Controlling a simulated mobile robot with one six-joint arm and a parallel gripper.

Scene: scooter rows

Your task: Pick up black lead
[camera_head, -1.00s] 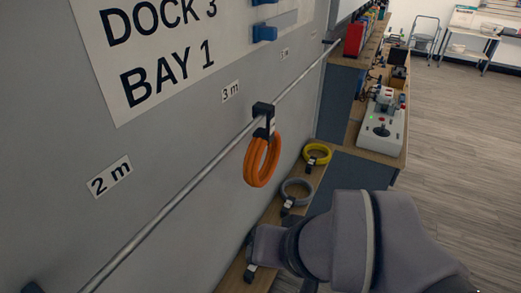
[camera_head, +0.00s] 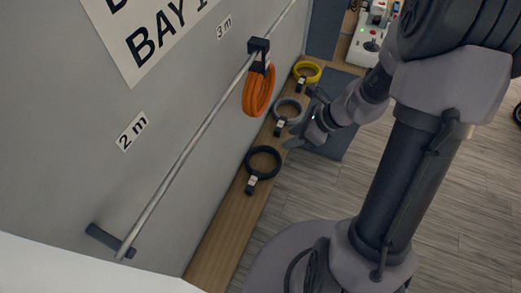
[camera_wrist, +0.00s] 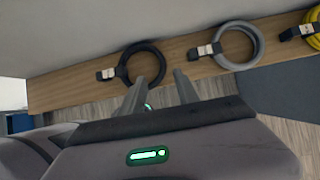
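The black lead (camera_head: 263,161) lies coiled on a narrow wooden shelf (camera_head: 222,226) along the wall, its black connector with a pale label toward the near side. It also shows in the wrist view (camera_wrist: 140,64), left of centre and beyond my fingers. My gripper (camera_head: 302,119) hangs to the right of the shelf, near the grey lead. In the wrist view my gripper (camera_wrist: 161,80) has its two fingers apart with nothing between them. The left fingertip overlaps the lower edge of the black coil in the picture; I cannot tell that they touch.
A grey lead (camera_head: 288,109) and a yellow lead (camera_head: 307,71) lie farther along the shelf. An orange lead (camera_head: 258,91) hangs from a black clip on the wall rail (camera_head: 187,152). A bench with a white device (camera_head: 369,42) stands beyond.

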